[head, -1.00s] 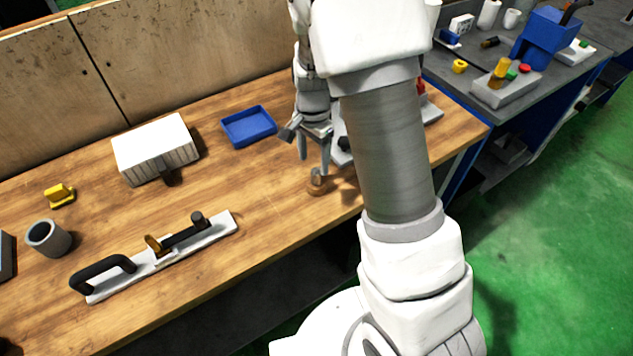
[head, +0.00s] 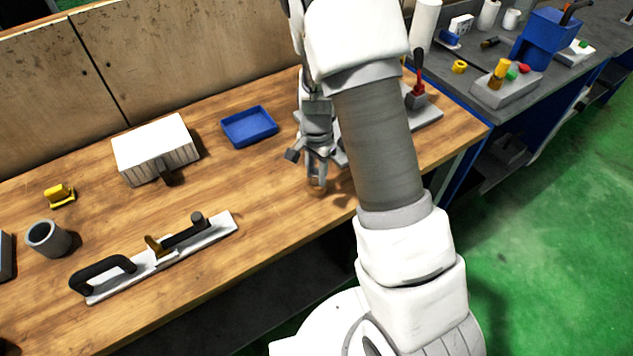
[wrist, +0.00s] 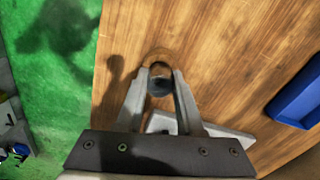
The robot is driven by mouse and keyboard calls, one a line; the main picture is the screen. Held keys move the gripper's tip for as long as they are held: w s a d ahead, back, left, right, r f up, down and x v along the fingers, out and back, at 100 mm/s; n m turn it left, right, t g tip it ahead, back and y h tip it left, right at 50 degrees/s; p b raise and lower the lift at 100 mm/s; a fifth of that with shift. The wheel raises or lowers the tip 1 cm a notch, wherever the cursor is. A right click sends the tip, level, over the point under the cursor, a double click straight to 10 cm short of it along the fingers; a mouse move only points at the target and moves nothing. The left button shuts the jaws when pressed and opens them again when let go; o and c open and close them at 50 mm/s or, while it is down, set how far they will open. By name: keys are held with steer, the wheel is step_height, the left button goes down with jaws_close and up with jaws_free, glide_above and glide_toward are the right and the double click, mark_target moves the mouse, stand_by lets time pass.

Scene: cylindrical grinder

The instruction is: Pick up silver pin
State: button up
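My gripper (head: 319,164) points down over the pin. In the wrist view my gripper (wrist: 160,76) has one finger on each side of the pin and looks open. Whether either finger touches the pin is hard to tell. My arm hides part of the bench to the right.
A blue tray (head: 249,126) lies behind and left of my gripper. A light plate (head: 428,117) with a red-handled item (head: 418,85) is at right. A white ribbed block (head: 155,150) and a black-handled bar (head: 165,255) are at left. The bench between them is clear.

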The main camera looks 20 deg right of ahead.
jaws_close()
steer(key=shift+r, duration=0.1)
